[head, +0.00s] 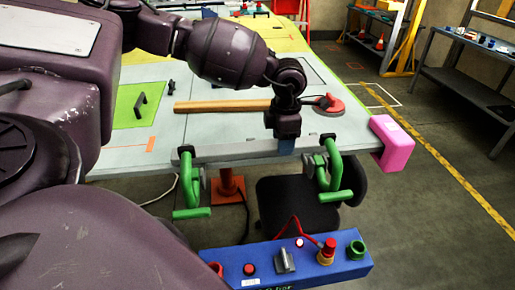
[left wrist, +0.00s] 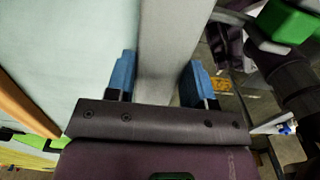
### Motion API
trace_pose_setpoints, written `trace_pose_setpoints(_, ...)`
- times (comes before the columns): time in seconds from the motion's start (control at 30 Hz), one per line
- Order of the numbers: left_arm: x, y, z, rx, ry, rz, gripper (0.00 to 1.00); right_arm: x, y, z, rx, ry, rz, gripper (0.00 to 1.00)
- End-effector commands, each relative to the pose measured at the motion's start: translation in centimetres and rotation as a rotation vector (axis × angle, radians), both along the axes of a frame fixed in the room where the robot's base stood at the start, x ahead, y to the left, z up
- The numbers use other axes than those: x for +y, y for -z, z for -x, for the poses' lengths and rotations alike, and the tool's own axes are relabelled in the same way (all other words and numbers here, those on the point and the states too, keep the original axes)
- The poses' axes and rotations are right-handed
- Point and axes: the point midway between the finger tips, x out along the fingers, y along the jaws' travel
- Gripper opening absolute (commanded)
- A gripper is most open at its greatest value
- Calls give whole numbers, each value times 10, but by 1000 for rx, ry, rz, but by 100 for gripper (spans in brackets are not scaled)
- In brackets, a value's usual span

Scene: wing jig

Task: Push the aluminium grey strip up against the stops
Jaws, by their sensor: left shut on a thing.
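The grey strip (head: 235,151) lies along the front edge of the pale table (head: 205,128) in the head view. In the left wrist view the strip (left wrist: 165,45) runs between the blue fingertips. My left gripper (head: 286,145) points down at the table's front edge and is shut on the strip; it also shows in the left wrist view (left wrist: 158,82). The gripper hides part of the strip in the head view. I cannot make out the stops clearly. My right gripper is not in view.
Green clamps (head: 333,172) hang at the front edge on both sides of my left gripper. A wooden bar (head: 222,106) and a red disc (head: 330,103) lie behind it. A pink block (head: 392,143) covers the right corner. A blue control box (head: 335,269) stands in front.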

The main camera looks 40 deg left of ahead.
Motion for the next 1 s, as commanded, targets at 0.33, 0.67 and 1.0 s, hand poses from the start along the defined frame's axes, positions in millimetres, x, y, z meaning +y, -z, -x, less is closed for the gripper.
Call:
trace_pose_setpoints(0.33,0,0,0,0,0,0,30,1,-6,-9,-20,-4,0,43)
trace_pose_setpoints(0.67,3,0,-2,0,-1,0,30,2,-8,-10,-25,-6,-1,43)
trace_pose_setpoints(1.0,6,0,-5,0,-1,0,30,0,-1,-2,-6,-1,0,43)
